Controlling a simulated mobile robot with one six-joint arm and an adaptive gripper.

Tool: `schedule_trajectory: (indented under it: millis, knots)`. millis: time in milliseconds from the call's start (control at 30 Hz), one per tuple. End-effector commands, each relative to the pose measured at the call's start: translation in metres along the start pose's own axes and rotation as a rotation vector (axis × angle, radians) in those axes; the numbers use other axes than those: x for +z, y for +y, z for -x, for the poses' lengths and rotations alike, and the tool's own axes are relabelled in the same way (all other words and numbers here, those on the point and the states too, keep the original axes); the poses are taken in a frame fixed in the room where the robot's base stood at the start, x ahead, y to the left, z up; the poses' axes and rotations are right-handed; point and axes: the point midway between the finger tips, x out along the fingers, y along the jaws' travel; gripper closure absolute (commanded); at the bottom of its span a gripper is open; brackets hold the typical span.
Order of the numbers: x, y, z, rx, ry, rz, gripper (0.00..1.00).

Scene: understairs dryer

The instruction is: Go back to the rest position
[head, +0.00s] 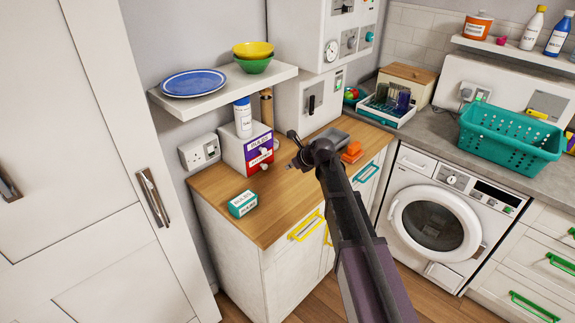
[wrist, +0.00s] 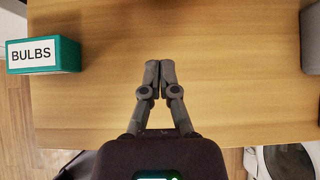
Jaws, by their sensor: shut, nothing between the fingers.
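My gripper (wrist: 160,68) is shut and empty in the wrist view, with its two fingertips together above the bare wooden worktop (wrist: 230,60). In the head view my gripper (head: 293,150) hangs at the end of my arm over the same wooden worktop (head: 215,190). A teal box (wrist: 66,55) labelled BULBS lies to its left, apart from the fingers. The box also shows on the worktop in the head view (head: 243,203).
A shelf (head: 215,100) overhangs the worktop. An orange item (head: 352,153) lies beside my arm. A teal basket (head: 510,140) stands above the washing machine (head: 437,215).

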Motion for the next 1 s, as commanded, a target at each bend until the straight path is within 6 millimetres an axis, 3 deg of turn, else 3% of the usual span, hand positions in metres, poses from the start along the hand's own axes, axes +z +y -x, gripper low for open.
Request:
schedule_trajectory:
  millis: [633,767,1000]
  knots:
    - [-0.005,0.001,0.003,0.000,0.010,0.031,1.00]
    - [-0.016,0.003,0.010,0.000,0.034,0.112,1.00]
    - [-0.056,0.009,0.034,0.021,0.126,0.403,1.00]
